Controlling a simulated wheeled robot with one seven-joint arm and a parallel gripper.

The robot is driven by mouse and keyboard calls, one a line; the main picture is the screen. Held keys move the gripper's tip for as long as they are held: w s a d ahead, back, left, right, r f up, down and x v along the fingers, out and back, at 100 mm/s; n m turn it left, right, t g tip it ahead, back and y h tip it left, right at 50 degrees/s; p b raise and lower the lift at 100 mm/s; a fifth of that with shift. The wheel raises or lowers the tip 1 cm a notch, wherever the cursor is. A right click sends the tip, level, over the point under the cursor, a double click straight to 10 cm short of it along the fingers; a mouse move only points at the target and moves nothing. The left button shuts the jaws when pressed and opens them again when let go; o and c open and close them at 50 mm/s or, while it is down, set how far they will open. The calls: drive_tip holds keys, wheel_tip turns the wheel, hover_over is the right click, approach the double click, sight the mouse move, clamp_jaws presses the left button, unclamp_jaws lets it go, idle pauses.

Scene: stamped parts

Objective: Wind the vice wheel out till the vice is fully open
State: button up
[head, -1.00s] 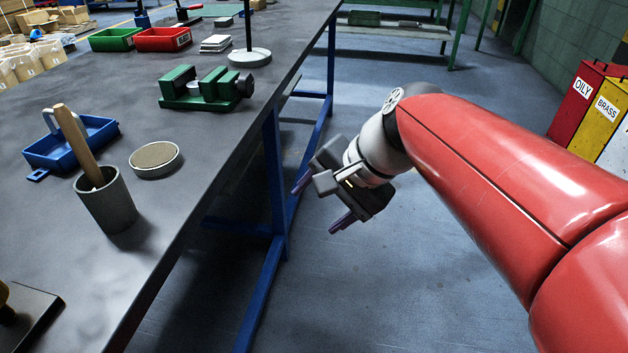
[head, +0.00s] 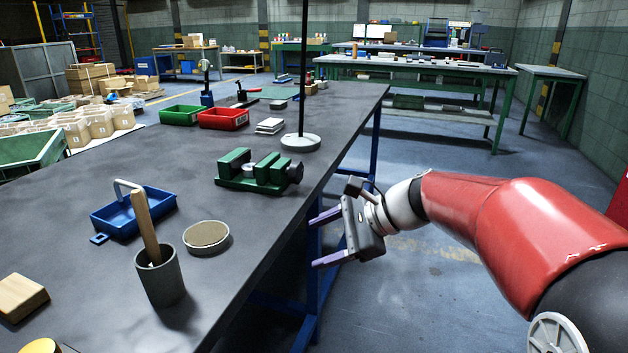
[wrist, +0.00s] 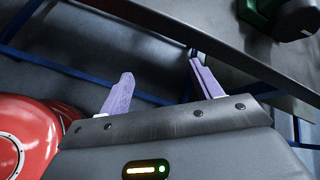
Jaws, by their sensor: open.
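The green vice (head: 250,171) stands on the dark bench top, with a gap between its jaws. A round object seems to sit in or behind that gap; I cannot tell whether it is gripped. The dark vice wheel (head: 294,172) is at the vice's right end, near the bench's right edge. In the wrist view, part of the wheel (wrist: 297,18) shows at the top right corner. My gripper (head: 316,238) is open and empty, beside the bench's right edge, nearer to me than the wheel and apart from it. Its purple fingers (wrist: 160,92) point toward the bench.
A lamp-like stand base (head: 300,142) with a tall pole stands just behind the vice. A grey cup (head: 160,283) with a wooden handle, a round tin (head: 206,236) and a blue tray (head: 158,212) stand nearer. The bench edge runs between my gripper and the vice.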

drive_tip(key=w+r+m+y, duration=0.1)
drive_tip(key=w, duration=0.1)
drive_tip(key=w+r+m+y, duration=0.1)
drive_tip(key=w, duration=0.1)
drive_tip(key=w+d+r+m+t+y, duration=0.1)
drive_tip(key=w, duration=0.1)
drive_tip(key=shift+w+d+m+y+p, duration=0.1)
drive_tip(key=shift+w+m+y+p, duration=0.2)
drive_tip(key=shift+w+m, duration=0.1)
drive_tip(key=m+t+y, duration=0.2)
drive_tip(key=m+y, duration=0.1)
approach(300, 175)
drive_tip(key=x, duration=0.8)
drive_tip(key=shift+w+r, duration=0.1)
drive_tip(key=shift+w, duration=0.05)
drive_tip(key=c, duration=1)
drive_tip(key=shift+o, duration=0.2)
